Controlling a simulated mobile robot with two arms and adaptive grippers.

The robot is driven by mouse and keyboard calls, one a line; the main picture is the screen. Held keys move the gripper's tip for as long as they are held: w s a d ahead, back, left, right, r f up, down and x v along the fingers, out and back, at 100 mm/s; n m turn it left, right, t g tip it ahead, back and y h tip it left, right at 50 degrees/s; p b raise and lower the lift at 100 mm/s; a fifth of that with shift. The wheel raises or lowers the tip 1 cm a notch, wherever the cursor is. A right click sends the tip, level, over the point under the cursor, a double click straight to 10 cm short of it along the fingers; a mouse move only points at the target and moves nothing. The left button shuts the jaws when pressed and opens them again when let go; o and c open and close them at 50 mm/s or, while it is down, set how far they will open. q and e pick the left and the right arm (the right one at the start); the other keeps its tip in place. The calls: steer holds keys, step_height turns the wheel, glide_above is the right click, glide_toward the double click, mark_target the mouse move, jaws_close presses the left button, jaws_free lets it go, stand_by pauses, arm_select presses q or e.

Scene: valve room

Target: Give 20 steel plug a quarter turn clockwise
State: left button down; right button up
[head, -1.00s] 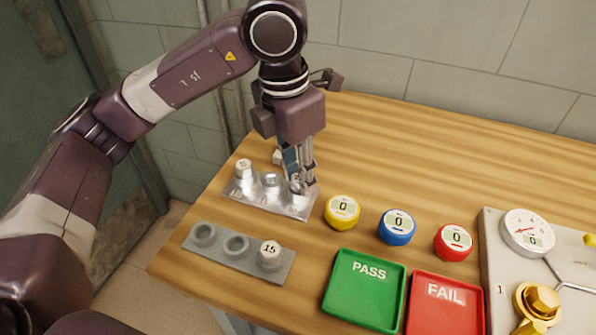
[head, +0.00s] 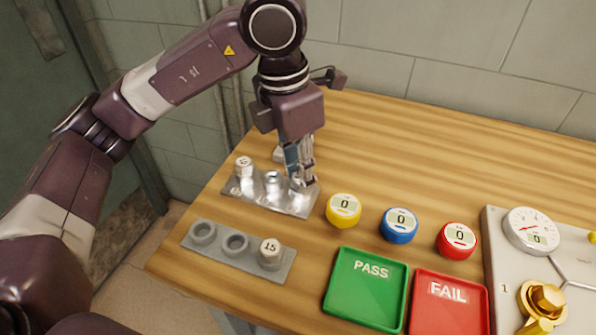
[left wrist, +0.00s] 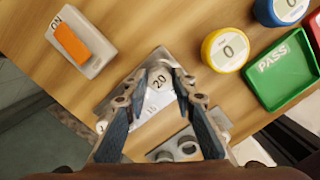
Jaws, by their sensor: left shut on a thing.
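The 20 steel plug (left wrist: 160,80) shows between my left gripper's fingertips in the left wrist view, with its "20" label facing up. It sits at the right end of the shiny metal block (head: 250,198) in the head view, where my fingers mostly hide it. My left gripper (head: 300,180) points down over that end and is shut on the plug. It also shows in the left wrist view (left wrist: 160,85). Another white-topped plug (head: 244,165) stands at the block's left end. My right gripper is not in view.
A grey holder (head: 220,258) in front has two empty sockets and a plug marked 15 (head: 270,253). Yellow (head: 344,210), blue (head: 399,225) and red (head: 457,240) counters stand right. Green PASS (head: 365,300) and red FAIL (head: 447,305) trays lie in front. An orange switch (left wrist: 72,43) is behind.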

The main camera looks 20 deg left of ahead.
arm_select(q)
steer(key=shift+f+m+b, duration=0.1)
steer(key=shift+m+b, duration=0.2)
steer(key=shift+m, duration=0.5)
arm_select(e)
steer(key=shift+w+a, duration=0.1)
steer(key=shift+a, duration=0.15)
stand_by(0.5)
arm_select(q)
steer(key=shift+m+b, duration=0.45)
steer(key=shift+m, duration=0.85)
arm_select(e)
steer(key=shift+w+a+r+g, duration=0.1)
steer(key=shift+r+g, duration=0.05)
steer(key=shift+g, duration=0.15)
arm_select(q)
steer(key=shift+f, duration=0.1)
steer(key=shift+m, duration=0.4)
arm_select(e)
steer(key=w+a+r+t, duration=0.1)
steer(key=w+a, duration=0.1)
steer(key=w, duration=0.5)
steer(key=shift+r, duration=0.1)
arm_select(q)
steer(key=shift+m+g, duration=0.3)
steer(key=shift+m, duration=0.1)
